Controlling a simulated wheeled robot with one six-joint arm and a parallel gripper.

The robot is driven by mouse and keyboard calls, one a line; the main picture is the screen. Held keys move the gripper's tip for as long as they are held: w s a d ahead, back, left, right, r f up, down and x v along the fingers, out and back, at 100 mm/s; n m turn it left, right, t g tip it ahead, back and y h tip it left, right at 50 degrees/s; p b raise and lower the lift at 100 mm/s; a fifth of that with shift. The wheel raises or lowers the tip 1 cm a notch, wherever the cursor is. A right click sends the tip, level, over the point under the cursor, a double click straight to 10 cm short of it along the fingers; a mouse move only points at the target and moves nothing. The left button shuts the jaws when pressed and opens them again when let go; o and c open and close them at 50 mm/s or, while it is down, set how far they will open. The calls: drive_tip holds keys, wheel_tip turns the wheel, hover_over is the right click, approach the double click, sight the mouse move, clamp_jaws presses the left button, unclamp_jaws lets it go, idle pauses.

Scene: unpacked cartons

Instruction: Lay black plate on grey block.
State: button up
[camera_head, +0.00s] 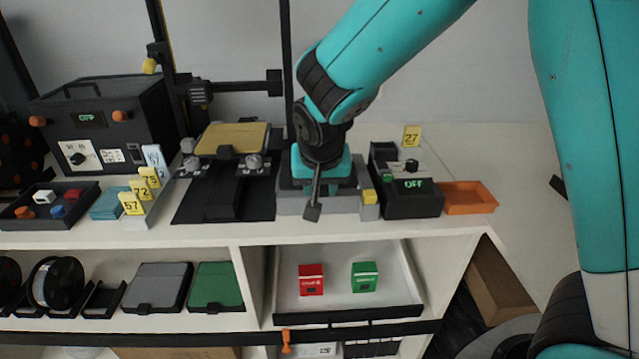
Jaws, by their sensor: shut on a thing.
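My gripper (317,185) points down at the middle of the worktop, over the grey block (345,205). It is shut on a dark piece, taken as the black plate (313,211), of which a narrow strip with a flared lower end shows in front of the block. The rest of it is hidden by my gripper and wrist. The grey block is low and wide, with a yellow part (370,197) at its right end. I cannot tell whether the plate touches the block.
Left stands a black frame with a yellow plate (232,139); right are a black box reading OFF (413,199) and an orange tray (467,198). The shelf below holds a grey plate (158,287), a green plate (216,286), and red (311,279) and green (364,277) boxes.

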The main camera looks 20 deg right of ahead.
drive_tip(key=shift+f, duration=0.15)
drive_tip(key=shift+f+b, duration=0.85)
drive_tip(key=shift+f, duration=0.15)
drive_tip(key=o, duration=1.1)
drive_tip(key=shift+o, duration=0.2)
drive_tip(key=shift+r, duration=0.15)
drive_tip(key=shift+r+p, duration=1.5)
drive_tip(key=shift+r, duration=0.05)
drive_tip(key=v, duration=1.7)
drive_tip(key=shift+r, duration=0.2)
